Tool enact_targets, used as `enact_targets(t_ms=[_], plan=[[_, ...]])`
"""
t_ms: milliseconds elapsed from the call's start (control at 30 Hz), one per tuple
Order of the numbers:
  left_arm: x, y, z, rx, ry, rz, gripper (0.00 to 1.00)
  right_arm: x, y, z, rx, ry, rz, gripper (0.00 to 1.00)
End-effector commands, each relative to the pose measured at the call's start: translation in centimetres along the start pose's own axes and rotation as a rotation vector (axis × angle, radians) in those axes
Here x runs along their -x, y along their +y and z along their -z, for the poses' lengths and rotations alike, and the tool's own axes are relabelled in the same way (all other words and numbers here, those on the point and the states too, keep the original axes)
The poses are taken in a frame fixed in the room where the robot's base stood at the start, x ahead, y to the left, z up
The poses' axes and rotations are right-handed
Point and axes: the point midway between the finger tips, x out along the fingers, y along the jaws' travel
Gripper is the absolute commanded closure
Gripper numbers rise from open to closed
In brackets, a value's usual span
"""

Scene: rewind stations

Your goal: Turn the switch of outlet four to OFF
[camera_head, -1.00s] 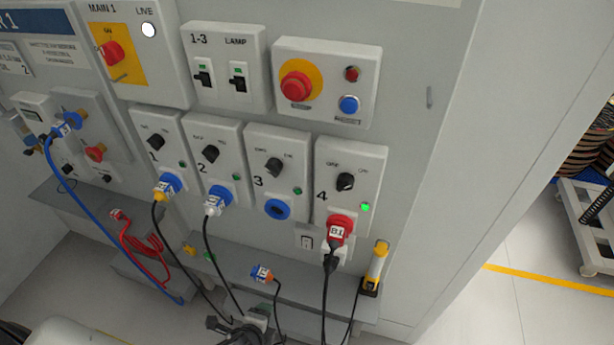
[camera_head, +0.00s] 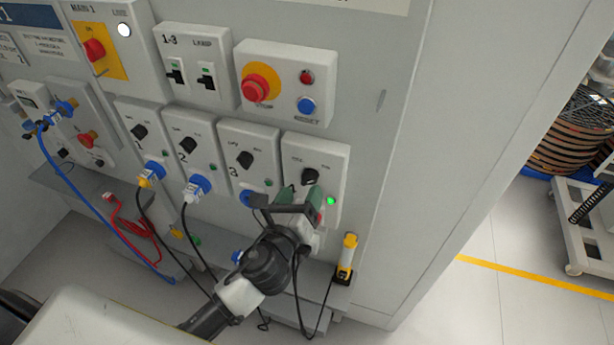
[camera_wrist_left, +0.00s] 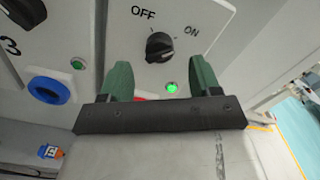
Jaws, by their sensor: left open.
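Outlet four is a white box (camera_head: 333,165) on the grey panel. Its black rotary switch (camera_head: 310,176) also shows in the left wrist view (camera_wrist_left: 158,46), between an OFF mark on the left and an ON mark on the right; I cannot tell for sure which one it points to. The green lamp (camera_wrist_left: 171,87) below it is lit. My left gripper (camera_head: 301,193) is in front of the lower part of the box, with green fingers open. In the wrist view the fingers (camera_wrist_left: 159,64) stand either side, just below the switch, apart from it. The gripper mostly hides the red plug.
Outlet three (camera_head: 247,155) is close on the left, with an empty blue socket (camera_wrist_left: 48,90). The red stop button (camera_head: 257,88) and blue reset button (camera_head: 306,105) are above. A yellow device (camera_head: 347,258) stands on the shelf at lower right. Cables hang below.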

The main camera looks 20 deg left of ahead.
Motion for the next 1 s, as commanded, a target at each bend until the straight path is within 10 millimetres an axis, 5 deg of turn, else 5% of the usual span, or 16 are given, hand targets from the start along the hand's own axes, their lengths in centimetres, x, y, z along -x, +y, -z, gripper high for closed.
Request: enact_targets(t_ms=[233,633,933,1000], plan=[[-3.5,0.0,-0.1,0.001,0.000,-0.002,0.37,1.0,0.9,-0.1,0.000,-0.002,-0.012,0.37],[-4.3,0.0,0.1,0.002,0.002,-0.001,0.37,1.1,1.0,0.1,0.000,-0.001,-0.013,0.37],[-4.2,0.1,0.1,0.002,0.002,-0.001,0.83,1.1,1.0,0.1,0.000,0.000,-0.012,0.37],[-4.2,0.1,0.1,0.003,0.001,-0.001,0.84,1.1,0.9,0.1,0.000,0.000,-0.012,0.37]])
